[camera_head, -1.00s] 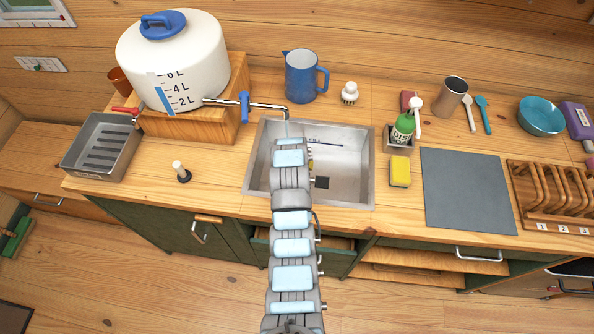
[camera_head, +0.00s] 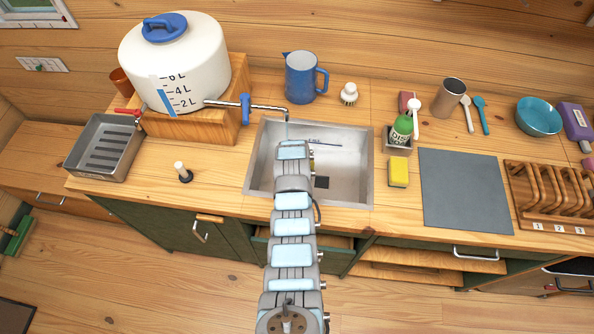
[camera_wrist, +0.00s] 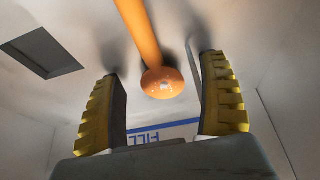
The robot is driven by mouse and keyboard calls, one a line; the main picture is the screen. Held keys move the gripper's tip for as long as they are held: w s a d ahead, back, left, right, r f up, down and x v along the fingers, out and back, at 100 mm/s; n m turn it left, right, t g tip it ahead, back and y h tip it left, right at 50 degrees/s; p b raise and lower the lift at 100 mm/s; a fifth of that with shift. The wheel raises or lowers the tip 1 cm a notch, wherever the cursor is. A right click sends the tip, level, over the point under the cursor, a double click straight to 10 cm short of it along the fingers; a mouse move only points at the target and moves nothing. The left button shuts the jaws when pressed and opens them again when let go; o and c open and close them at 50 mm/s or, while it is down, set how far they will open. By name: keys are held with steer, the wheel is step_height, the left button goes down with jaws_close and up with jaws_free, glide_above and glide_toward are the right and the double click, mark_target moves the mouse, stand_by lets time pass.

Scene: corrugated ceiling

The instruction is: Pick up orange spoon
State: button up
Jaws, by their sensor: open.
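In the wrist view an orange spoon (camera_wrist: 138,28) shows as a long orange handle running to the top edge, with a rounded orange end facing the camera. My gripper (camera_wrist: 163,68) is open, with one black-and-yellow finger on each side of that rounded end. Gaps show between the fingers and the spoon in the picture; whether either touches it I cannot tell. The metal sink (camera_head: 347,160) surrounds this spot. In the head view my arm reaches into the sink and hides both the gripper and the spoon.
A faucet (camera_head: 265,105) from the white water tank (camera_head: 190,65) reaches over the sink, close to my arm. The sink walls are near the gripper. A yellow sponge (camera_head: 398,172) and a soap bottle (camera_head: 402,128) stand right of the sink. A blue pitcher (camera_head: 300,75) stands behind it.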

steer(key=c, duration=1)
